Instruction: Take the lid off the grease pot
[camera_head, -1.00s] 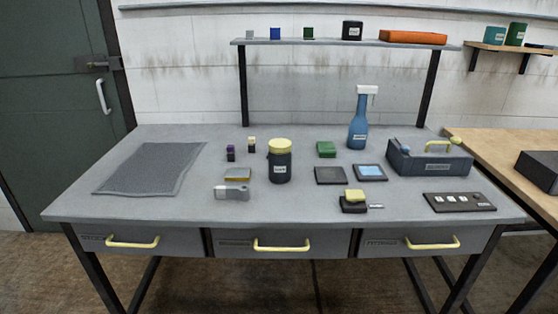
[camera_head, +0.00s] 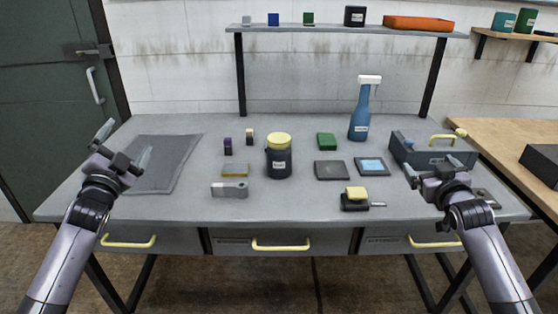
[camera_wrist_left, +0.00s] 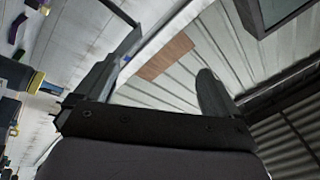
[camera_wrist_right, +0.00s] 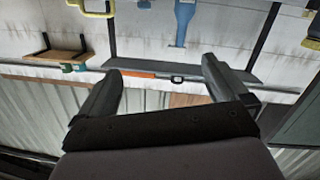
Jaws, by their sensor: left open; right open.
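The grease pot (camera_head: 279,162) is a dark cylinder with a label, upright near the middle of the bench. Its pale yellow lid (camera_head: 279,139) sits on top of it. My left gripper (camera_head: 125,143) is open and empty, raised over the left side of the bench near the grey mat, well left of the pot. My right gripper (camera_head: 429,172) is open and empty, in front of the toolbox at the right, well right of the pot. The fingers of each gripper also show spread in the left wrist view (camera_wrist_left: 165,75) and the right wrist view (camera_wrist_right: 163,80).
A grey tool (camera_head: 230,189) and small blocks lie left. A grey mat (camera_head: 165,160) covers the left. A shelf (camera_head: 300,30) runs behind.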

